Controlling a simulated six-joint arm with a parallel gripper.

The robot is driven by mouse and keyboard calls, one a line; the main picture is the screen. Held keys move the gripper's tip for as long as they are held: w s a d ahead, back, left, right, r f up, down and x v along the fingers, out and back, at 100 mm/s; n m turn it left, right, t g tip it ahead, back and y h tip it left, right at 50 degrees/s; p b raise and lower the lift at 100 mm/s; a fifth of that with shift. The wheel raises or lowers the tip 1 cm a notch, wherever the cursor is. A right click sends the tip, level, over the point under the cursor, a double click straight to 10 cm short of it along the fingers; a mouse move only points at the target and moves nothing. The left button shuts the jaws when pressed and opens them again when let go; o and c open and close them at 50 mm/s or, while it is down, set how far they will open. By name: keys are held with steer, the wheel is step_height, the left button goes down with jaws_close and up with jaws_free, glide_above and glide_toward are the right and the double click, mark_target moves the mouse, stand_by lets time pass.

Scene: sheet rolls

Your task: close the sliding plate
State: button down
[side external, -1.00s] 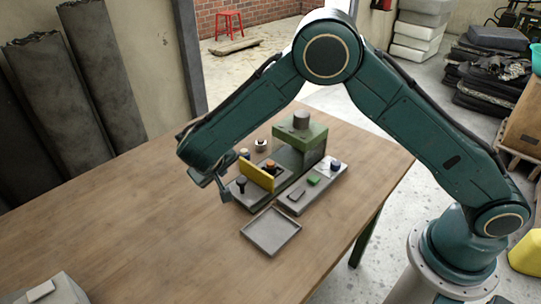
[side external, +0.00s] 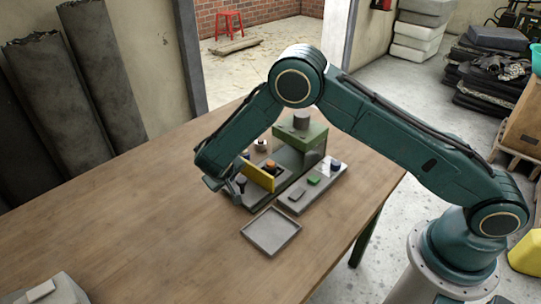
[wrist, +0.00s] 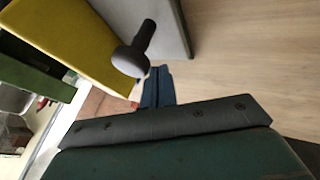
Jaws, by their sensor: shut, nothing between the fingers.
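A yellow plate (side external: 259,177) stands upright on the front of the green machine (side external: 303,136); it also shows at upper left in the wrist view (wrist: 80,35). A dark knob on a post (side external: 240,181) stands beside the yellow plate. In the wrist view the knob (wrist: 132,58) is close to my fingertips, beside a grey flat part (wrist: 168,22). My gripper (wrist: 157,76) is shut and empty, just by the knob's head. I cannot tell whether they touch. In the side view, my wrist partly hides the machine's left end.
An empty grey tray (side external: 271,232) lies in front of the machine.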

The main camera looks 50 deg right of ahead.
mark_target(262, 166)
steer(key=shift+d+r, duration=0.2)
steer(key=shift+d, duration=1.55)
steer(key=d, duration=1.4)
steer(key=shift+d, duration=0.3)
steer(key=shift+a, duration=0.75)
steer(key=a, duration=0.3)
steer(key=shift+a+r, duration=0.15)
steer(key=shift+a, duration=0.1)
steer(key=v, duration=0.9)
steer(key=shift+s+r, duration=0.2)
steer(key=shift+r, duration=0.05)
